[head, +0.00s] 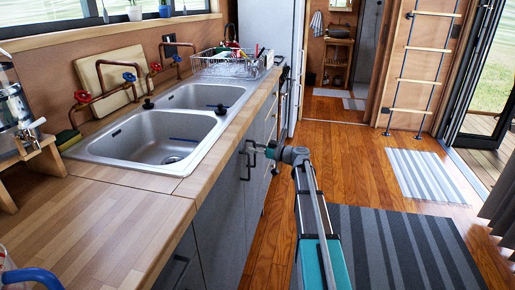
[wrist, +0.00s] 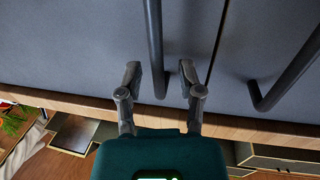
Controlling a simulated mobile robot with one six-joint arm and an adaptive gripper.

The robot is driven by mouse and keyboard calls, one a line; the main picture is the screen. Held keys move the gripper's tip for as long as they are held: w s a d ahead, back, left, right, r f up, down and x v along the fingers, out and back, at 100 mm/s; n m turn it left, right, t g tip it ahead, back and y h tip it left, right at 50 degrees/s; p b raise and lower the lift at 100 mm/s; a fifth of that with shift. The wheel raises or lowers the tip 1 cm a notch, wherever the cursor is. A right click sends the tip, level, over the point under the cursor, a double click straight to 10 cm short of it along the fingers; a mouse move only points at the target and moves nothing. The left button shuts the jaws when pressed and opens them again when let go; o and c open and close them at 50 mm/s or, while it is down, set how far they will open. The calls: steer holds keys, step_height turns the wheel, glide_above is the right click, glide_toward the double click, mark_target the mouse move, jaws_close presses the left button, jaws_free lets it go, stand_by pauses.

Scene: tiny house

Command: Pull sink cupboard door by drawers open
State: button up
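The grey sink cupboard door (wrist: 75,45) fills the upper left of the wrist view and looks closed. Its dark bar handle (wrist: 153,45) runs down between the two fingers of my gripper (wrist: 160,78). The fingers are apart, one on each side of the handle's end, with gaps visible on both sides. In the head view my gripper (head: 258,150) is at the cupboard front just below the counter edge, by a dark handle (head: 248,165). My arm partly hides the fronts beyond.
A seam separates this door from a neighbouring front with another dark handle (wrist: 282,80). The wooden counter (head: 110,225) holds a double sink (head: 160,135) and a dish rack (head: 228,66). Wooden floor and a striped rug (head: 400,250) lie to the right.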

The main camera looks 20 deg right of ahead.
jaws_close()
